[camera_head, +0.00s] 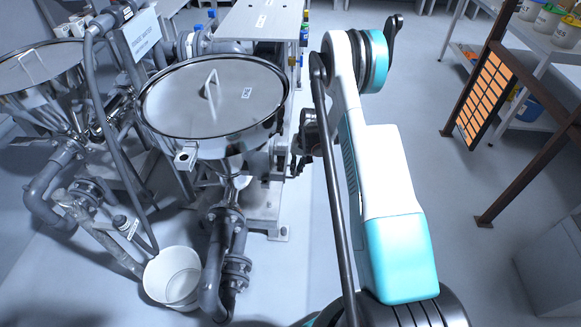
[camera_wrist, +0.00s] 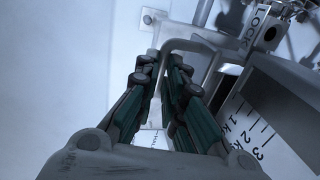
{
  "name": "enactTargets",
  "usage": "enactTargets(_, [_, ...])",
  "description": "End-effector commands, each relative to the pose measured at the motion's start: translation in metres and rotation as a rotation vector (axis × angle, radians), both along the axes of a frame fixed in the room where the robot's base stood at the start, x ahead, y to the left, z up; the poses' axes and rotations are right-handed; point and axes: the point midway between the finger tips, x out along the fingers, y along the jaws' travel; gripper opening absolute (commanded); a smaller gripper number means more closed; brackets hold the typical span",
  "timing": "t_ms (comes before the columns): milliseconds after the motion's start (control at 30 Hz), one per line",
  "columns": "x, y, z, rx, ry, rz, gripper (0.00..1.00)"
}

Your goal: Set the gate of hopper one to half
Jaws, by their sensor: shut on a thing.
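A steel hopper (camera_head: 215,105) with a flat lid stands left of my arm in the head view; its small lid label is hard to read. In the wrist view, my gripper (camera_wrist: 162,75) is shut on a bent grey bar (camera_wrist: 190,44), which looks like the gate handle. One dark green-padded finger lies on each side of the bar's end. A white scale plate (camera_wrist: 248,125) with marks and numbers 1, 2, 3 lies to the right of the fingers. I cannot tell the gate's opening. In the head view my gripper is mostly hidden beside the hopper.
A second hopper (camera_head: 40,75) stands at the far left. A white bucket (camera_head: 173,277) is on the floor below, by grey pipes (camera_head: 217,265). A label reading LOCK (camera_wrist: 256,22) is near the handle. Open floor lies right of my arm, before a brown-framed rack (camera_head: 487,95).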

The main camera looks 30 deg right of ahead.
Motion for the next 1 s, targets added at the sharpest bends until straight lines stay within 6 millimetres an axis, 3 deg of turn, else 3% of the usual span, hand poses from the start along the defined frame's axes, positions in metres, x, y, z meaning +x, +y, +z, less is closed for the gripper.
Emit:
enactTargets(100, [-0.008,-0.013,0.000,-0.001,0.000,-0.002,0.00])
enactTargets(333, [-0.008,-0.012,0.000,-0.001,0.000,0.000,0.00])
enactTargets(367, [-0.008,-0.012,0.000,-0.001,0.000,0.000,0.14])
enactTargets(433, [-0.008,-0.012,0.000,-0.001,-0.001,0.000,0.30])
enactTargets(800, [-0.008,-0.012,0.002,0.000,0.000,0.000,0.30])
enactTargets(1000, [-0.010,-0.016,0.021,0.000,0.000,-0.001,0.30])
